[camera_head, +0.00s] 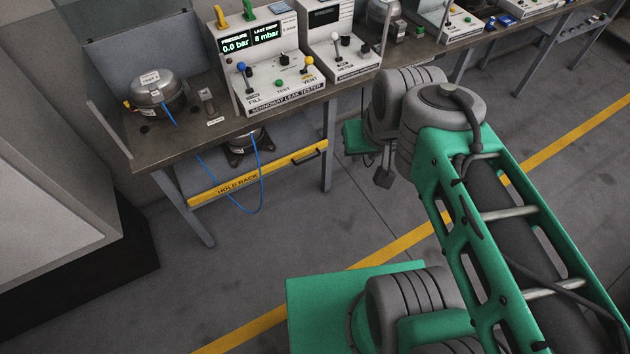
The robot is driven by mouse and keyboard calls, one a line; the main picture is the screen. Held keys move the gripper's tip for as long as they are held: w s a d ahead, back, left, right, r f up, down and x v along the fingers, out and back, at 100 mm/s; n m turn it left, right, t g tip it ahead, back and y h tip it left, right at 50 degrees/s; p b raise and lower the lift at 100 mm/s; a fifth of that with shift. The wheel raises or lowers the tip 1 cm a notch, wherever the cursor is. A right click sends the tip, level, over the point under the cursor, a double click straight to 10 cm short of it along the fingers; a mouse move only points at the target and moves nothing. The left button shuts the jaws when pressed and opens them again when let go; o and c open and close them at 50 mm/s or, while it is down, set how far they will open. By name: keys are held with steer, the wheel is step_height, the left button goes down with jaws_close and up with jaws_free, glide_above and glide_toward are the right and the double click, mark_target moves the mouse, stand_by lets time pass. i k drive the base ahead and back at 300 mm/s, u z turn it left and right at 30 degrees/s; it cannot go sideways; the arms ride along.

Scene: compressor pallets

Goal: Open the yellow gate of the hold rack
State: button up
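The yellow gate (232,184) of the hold rack is a long bar marked HOLD RACK. It spans the front below the bench top, between the bench legs. A black handle (306,156) sits near its right end. A dark compressor (240,152) stands behind the gate, partly hidden by the bench top. My gripper (381,176) is to the right of the gate and handle, apart from them. It is small, dark and partly hidden by my arm, so its fingers cannot be made out clearly.
A blue hose (261,185) loops down in front of the gate. The bench (185,140) carries a leak tester (275,85) and another compressor (158,92). A bench leg (329,145) stands between gate and gripper. The floor (270,255) before the rack is clear.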

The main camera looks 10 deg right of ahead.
mark_target(247, 177)
steer(key=u, duration=1.75)
steer(key=i, duration=0.95)
steer(key=z, duration=0.15)
